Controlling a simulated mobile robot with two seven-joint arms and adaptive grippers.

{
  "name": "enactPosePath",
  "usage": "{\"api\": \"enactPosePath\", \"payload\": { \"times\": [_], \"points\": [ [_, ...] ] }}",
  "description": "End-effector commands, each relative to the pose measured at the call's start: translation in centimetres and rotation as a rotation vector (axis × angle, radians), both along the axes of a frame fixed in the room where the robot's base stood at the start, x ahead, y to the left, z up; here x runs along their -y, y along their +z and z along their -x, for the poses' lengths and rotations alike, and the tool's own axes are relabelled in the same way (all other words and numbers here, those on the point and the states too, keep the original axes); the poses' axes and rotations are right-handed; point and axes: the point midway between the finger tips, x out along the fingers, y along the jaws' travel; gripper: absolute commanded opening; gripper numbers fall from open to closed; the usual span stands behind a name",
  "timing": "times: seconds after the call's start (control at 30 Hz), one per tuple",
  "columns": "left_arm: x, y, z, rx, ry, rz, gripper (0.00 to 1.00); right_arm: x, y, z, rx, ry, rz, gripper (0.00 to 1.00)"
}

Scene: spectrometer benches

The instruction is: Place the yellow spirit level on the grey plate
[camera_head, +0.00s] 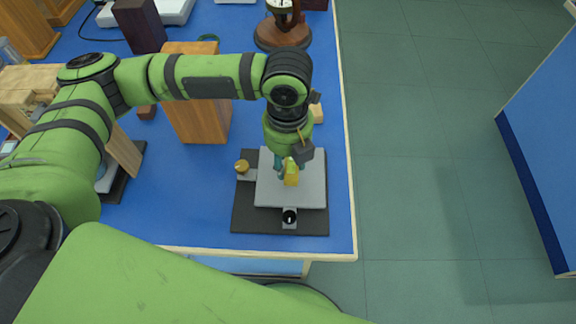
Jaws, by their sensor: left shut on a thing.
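The yellow spirit level (292,176) is small and shows at the tip of my left gripper (287,168), over the grey plate. The left gripper points down and is shut on it. The grey plate (309,190) is a square light-grey top on a darker base (258,219), near the front right corner of the blue table. A brass knob (242,166) sits at the plate's left side and a black knob (290,216) at its front. I cannot tell whether the level touches the plate. My right gripper is not in view.
A wooden block (200,112) stands left of my left wrist. A dark block (139,24) and a round wooden stand (283,34) are farther back. The blue table (185,205) is bare left of the plate. Its right edge is close, with green floor beyond.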

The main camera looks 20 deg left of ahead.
Motion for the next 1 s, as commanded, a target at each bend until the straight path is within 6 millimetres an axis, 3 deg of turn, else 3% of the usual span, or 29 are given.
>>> {"api": "enactPosePath", "payload": {
  "times": [0.33,0.7,0.73,0.77,0.8,1.0],
  "points": [
    [0.0,-3.9,0.2,-0.003,0.001,-0.001,0.00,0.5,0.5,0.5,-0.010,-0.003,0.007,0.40],
    [0.0,-4.4,0.1,-0.001,0.000,0.000,0.00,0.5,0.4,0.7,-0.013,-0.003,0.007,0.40],
    [0.0,-4.4,0.1,-0.001,0.000,0.000,0.47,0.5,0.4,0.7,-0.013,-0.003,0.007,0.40],
    [0.0,-4.4,0.1,-0.001,0.000,0.000,0.59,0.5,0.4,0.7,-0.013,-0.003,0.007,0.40],
    [0.0,-4.4,0.1,-0.001,0.000,0.000,0.63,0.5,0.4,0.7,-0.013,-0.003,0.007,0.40],
    [0.0,-4.4,0.1,-0.001,0.000,0.000,0.63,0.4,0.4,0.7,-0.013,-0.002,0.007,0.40]
  ]
}}
